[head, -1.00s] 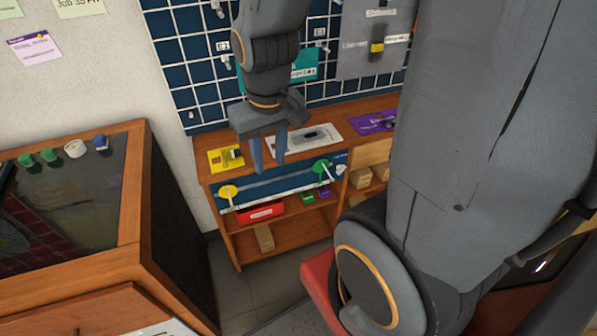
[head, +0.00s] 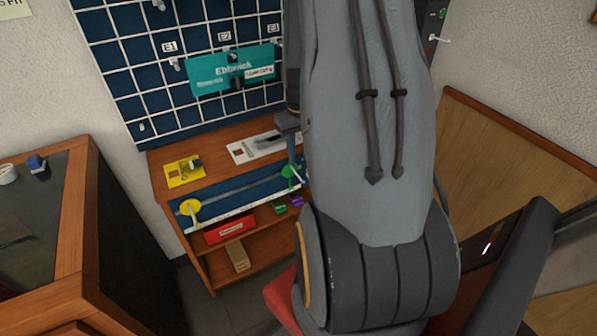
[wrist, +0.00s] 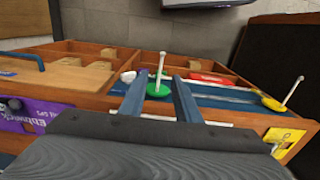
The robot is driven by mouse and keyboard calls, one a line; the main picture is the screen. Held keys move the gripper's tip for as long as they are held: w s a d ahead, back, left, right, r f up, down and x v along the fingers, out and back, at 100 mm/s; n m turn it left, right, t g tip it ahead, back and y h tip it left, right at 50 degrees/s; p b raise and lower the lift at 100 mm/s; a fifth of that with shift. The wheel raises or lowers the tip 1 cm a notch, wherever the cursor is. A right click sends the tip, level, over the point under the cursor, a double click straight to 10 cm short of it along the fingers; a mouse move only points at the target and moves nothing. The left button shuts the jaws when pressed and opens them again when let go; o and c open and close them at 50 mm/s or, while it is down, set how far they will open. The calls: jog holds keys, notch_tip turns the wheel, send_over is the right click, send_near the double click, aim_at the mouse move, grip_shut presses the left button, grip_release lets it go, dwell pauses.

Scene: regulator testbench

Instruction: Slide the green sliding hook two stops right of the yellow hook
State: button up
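The green sliding hook (head: 289,173) is at the right part of the blue rail (head: 240,193) on the wooden bench's front, partly hidden by my arm. In the wrist view the green hook (wrist: 159,88) is a round green base with a pale post. The yellow hook (head: 190,208) is at the rail's left end; it shows at the right in the wrist view (wrist: 274,103). My gripper (wrist: 157,80) is open, its fingers on either side of the green hook in that picture. I cannot tell whether they touch it. In the head view my gripper (head: 292,150) is just above the green hook.
A yellow card (head: 184,173) and a white card (head: 252,148) lie on the bench top. A red box (head: 230,228) and wooden blocks sit on shelves below. A teal sign (head: 230,70) hangs on the grid wall behind. A dark-topped wooden cabinet (head: 85,225) stands at the left.

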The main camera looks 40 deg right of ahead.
aim_at(299, 176)
notch_tip(299, 176, down, 7)
jog(key=shift+a+r+p, duration=0.1)
jog(key=shift+r+p, duration=0.1)
jog(key=shift+p, duration=0.15)
grip_shut()
